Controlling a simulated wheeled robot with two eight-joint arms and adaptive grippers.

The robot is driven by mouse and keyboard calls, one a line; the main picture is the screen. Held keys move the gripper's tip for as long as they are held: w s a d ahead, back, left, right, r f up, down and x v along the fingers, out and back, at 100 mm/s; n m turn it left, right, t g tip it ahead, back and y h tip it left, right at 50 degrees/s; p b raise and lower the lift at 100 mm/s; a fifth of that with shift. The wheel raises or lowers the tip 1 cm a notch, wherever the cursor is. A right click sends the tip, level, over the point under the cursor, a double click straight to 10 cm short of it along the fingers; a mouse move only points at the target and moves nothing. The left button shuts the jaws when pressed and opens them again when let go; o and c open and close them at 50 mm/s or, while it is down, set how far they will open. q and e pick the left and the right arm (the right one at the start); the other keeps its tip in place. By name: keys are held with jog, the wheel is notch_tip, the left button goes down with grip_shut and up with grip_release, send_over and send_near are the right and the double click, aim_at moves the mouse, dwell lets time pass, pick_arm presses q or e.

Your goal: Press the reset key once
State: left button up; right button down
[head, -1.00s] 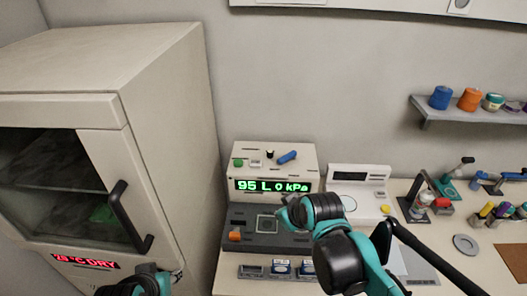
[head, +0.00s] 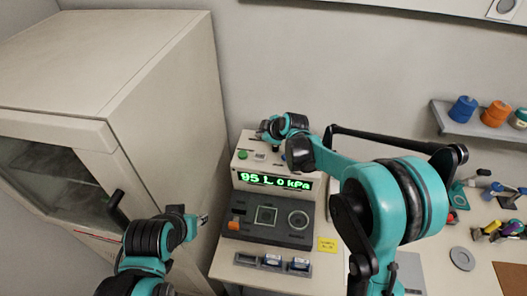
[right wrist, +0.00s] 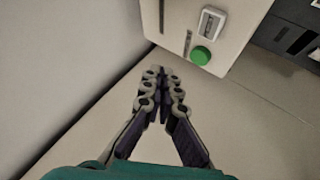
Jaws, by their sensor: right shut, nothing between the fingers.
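The particle classifier (head: 237,173) is a cream box with a lit green display (head: 275,181) reading "95 L 0 kPa". On its top are a round green button (head: 243,155) and a small white key (head: 259,156). No readable label shows which is the reset key. The right wrist view also shows the green button (right wrist: 201,55) and the white key (right wrist: 210,23). My right gripper (head: 262,134) is above the classifier's back edge. Its fingertips (right wrist: 160,72) are shut, empty and apart from the button. My left gripper (head: 203,217) is beside the cabinet; its jaws are unclear.
A large cream cabinet (head: 165,95) stands at left. A dark panel (head: 267,234) with an orange switch is in front of the classifier, with a small tray (head: 246,261) below. A yellow note (head: 327,245) lies to the right. A shelf (head: 480,125) holds spools.

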aim_at(259, 155)
jog(key=shift+s, duration=0.1)
notch_tip(259, 155, down, 9)
jog(key=b, duration=0.6)
jog(key=shift+r, duration=0.1)
dwell(1.5)
jog(key=shift+f+b, duration=0.4)
jog(key=shift+b, duration=0.15)
jog(key=shift+f+b, duration=0.7)
jog(key=shift+f, duration=0.15)
dwell(0.6)
jog(key=shift+r, duration=0.15)
jog(key=shift+r+p, duration=0.85)
jog(key=shift+r, duration=0.3)
